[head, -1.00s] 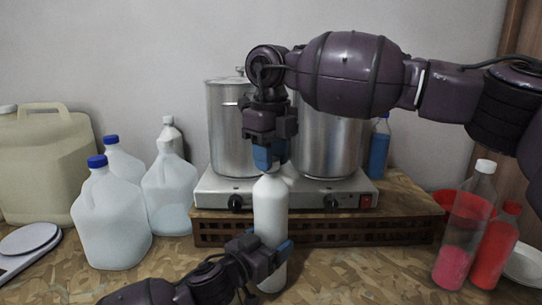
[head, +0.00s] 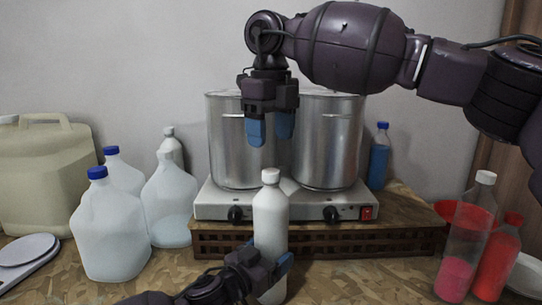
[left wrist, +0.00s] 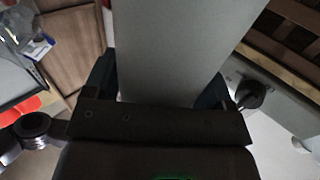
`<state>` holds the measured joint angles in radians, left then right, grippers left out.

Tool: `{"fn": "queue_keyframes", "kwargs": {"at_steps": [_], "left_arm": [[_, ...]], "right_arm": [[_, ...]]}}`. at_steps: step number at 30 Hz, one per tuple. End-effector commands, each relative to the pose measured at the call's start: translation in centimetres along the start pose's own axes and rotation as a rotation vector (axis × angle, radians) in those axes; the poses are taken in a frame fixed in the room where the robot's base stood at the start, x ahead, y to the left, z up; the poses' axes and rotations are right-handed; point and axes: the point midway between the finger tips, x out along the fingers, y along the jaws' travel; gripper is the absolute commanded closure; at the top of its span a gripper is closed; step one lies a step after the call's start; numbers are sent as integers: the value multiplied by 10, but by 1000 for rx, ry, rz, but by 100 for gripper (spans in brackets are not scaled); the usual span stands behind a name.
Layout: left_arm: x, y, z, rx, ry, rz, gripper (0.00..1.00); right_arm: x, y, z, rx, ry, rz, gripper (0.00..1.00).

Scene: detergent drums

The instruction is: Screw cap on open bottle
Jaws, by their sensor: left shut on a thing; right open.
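A white bottle (head: 270,222) stands upright on the worktop in front of the hot plate. A white cap (head: 270,176) sits on its neck and looks level; I cannot tell how tight it is. My left gripper (head: 268,266) is shut around the lower part of the bottle. In the left wrist view the bottle (left wrist: 172,50) fills the space between the fingers. My right gripper (head: 270,130) is open and empty, pointing down above the cap with a clear gap.
Two steel pots (head: 328,140) stand on the hot plate (head: 285,204) right behind the bottle, on a wooden platform (head: 330,238). Jugs (head: 108,230) stand at left, near a scale (head: 25,252). Bottles with red contents (head: 497,262) stand at right.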

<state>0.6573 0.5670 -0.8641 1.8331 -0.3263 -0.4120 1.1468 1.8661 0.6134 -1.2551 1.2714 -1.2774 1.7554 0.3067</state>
Motion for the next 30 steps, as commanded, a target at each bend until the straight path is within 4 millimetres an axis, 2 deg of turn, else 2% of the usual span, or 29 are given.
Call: {"fn": "queue_keyframes", "kwargs": {"at_steps": [3, 9, 21, 22, 26, 30], "left_arm": [[0, 0, -1, 0, 1, 0, 89], [0, 0, -1, 0, 1, 0, 89], [0, 0, -1, 0, 1, 0, 89], [0, 0, -1, 0, 1, 0, 20], [0, 0, -1, 0, 1, 0, 0], [0, 0, 0, 0, 1, 0, 0]], "right_arm": [[-21, 0, 0, 1, -1, 0, 36], [-43, 0, 0, 1, -1, 0, 36], [-48, 0, 0, 0, 1, 0, 36], [-48, 0, 0, 0, 1, 0, 36], [-48, 0, 0, 0, 1, 0, 36], [-48, 0, 0, 1, 1, 0, 36]]}}
